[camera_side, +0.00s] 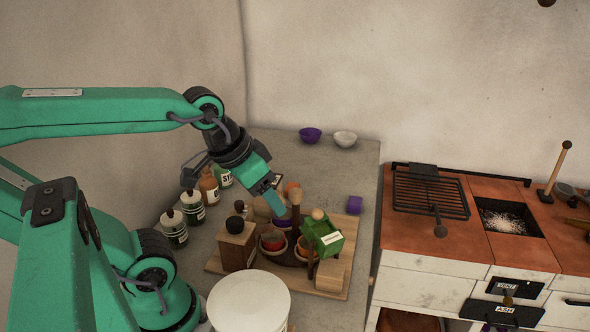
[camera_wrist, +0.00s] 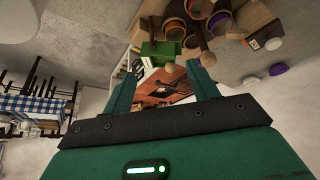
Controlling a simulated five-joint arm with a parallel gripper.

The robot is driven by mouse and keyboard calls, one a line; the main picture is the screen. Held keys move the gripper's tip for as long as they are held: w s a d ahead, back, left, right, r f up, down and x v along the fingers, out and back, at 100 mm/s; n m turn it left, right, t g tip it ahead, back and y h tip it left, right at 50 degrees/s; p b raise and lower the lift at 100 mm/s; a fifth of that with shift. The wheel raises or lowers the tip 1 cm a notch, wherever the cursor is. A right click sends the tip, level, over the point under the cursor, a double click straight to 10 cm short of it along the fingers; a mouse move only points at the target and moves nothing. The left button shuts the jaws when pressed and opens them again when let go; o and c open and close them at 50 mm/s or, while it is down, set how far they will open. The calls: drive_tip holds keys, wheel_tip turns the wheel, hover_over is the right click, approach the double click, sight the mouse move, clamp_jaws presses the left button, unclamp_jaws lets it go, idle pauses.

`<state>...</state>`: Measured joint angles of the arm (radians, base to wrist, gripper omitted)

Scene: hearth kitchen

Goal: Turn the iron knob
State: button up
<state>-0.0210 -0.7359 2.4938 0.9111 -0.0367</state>
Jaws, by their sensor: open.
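A stove with a red-brown top (camera_side: 430,235) and pale front stands at the right in the side view. A small dark knob-like piece (camera_side: 508,298) sits on its front, between the VENT and ASH labels; I take it for the iron knob, but it is too small to be sure. My gripper (camera_side: 277,203) is far to its left, above the cluttered wooden board, pointing down. In the wrist view my gripper (camera_wrist: 161,72) has its two fingers apart with nothing held between them. The stove top (camera_wrist: 160,92) shows beyond the fingers; no knob can be made out there.
Bottles (camera_side: 173,229) stand to the left, a white round container (camera_side: 248,302) in front. A grill rack (camera_side: 430,192) lies on the stove.

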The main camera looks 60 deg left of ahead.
drive_tip(key=n, duration=0.1)
drive_tip(key=n+g, duration=0.5)
drive_tip(key=n, duration=0.7)
hover_over(234, 221)
drive_tip(key=d, duration=0.1)
drive_tip(key=f, duration=0.3)
drive_tip(key=shift+w+f, duration=0.1)
drive_tip(key=shift+w, duration=0.3)
drive_tip(key=shift+s+a+f+n, duration=0.1)
drive_tip(key=shift+s+a+n, duration=0.15)
drive_tip(key=shift+n, duration=0.3)
drive_tip(key=shift+s+a+f+n, duration=0.1)
drive_tip(key=shift+a+n, duration=0.2)
drive_tip(key=shift+n, duration=0.25)
drive_tip(key=shift+f, duration=0.1)
drive_tip(key=shift+f, duration=3.8)
drive_tip(key=shift+c, duration=0.2)
drive_tip(key=c, duration=0.9)
